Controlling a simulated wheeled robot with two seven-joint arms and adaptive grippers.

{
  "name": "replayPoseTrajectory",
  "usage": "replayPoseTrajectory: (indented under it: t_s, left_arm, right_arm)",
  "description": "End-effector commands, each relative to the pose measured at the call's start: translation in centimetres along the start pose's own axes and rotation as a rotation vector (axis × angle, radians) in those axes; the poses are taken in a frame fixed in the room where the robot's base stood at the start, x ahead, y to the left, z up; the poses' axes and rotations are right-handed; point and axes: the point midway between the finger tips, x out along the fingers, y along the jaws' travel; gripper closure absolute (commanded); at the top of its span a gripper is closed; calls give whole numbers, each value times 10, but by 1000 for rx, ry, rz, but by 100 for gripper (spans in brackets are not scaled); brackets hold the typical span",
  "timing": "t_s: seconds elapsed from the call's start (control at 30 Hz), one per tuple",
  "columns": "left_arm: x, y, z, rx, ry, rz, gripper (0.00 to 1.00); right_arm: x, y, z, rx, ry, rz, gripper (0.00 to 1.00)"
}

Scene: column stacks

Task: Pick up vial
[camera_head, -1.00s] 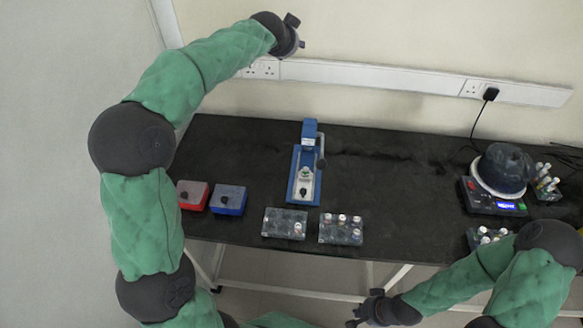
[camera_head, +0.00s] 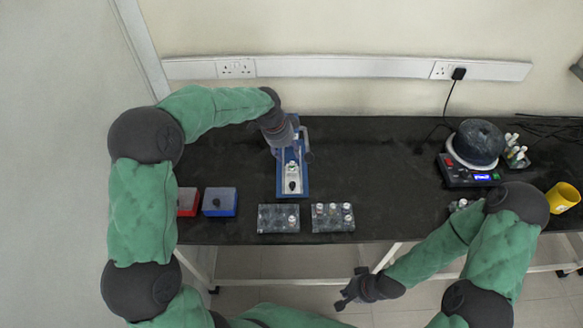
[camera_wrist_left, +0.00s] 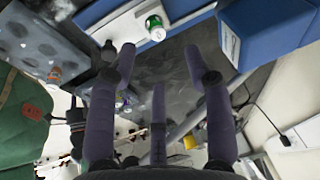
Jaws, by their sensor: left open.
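A small vial with a green-and-white end (camera_wrist_left: 155,27) sits in the pale bed of a blue bench device (camera_wrist_left: 190,18) in the left wrist view. The blue device (camera_head: 292,186) stands mid-table in the head view. My left gripper (camera_head: 296,145) is over the back part of the device; in its wrist view the spread fingers (camera_wrist_left: 162,68) are open and empty, with the vial beyond their tips. My right gripper (camera_head: 352,291) hangs in front of the table's front edge, away from the device; its fingers are too small to read.
Two clear racks, one (camera_head: 278,218) with a single vial and one (camera_head: 333,217) with several, stand near the front edge. Red (camera_head: 186,202) and blue (camera_head: 219,201) boxes are at left. A round dark device (camera_head: 476,145) and yellow mug (camera_head: 562,197) are at right. The table's middle right is clear.

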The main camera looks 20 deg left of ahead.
Motion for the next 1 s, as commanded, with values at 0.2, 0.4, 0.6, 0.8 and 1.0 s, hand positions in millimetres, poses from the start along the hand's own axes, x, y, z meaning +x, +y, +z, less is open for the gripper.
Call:
replayPoseTrajectory:
  t_s: [0.2, 0.4, 0.6, 0.8, 1.0]
  left_arm:
    - [25, 0, 1, 0, -1, -1, 49]
    - [42, 2, 3, 0, -2, 0, 49]
    - [70, 2, 5, 1, -1, 0, 49]
    - [76, 1, 5, 0, -1, -3, 49]
    - [76, 2, 4, 0, -1, -2, 75]
  right_arm:
    - [7, 3, 0, 0, 0, 0, 100]
    - [15, 5, 0, 0, 0, 0, 100]
    - [26, 9, -1, 0, 0, 0, 100]
    - [27, 10, -1, 0, 0, 0, 100]
    - [26, 9, -1, 0, 0, 0, 100]
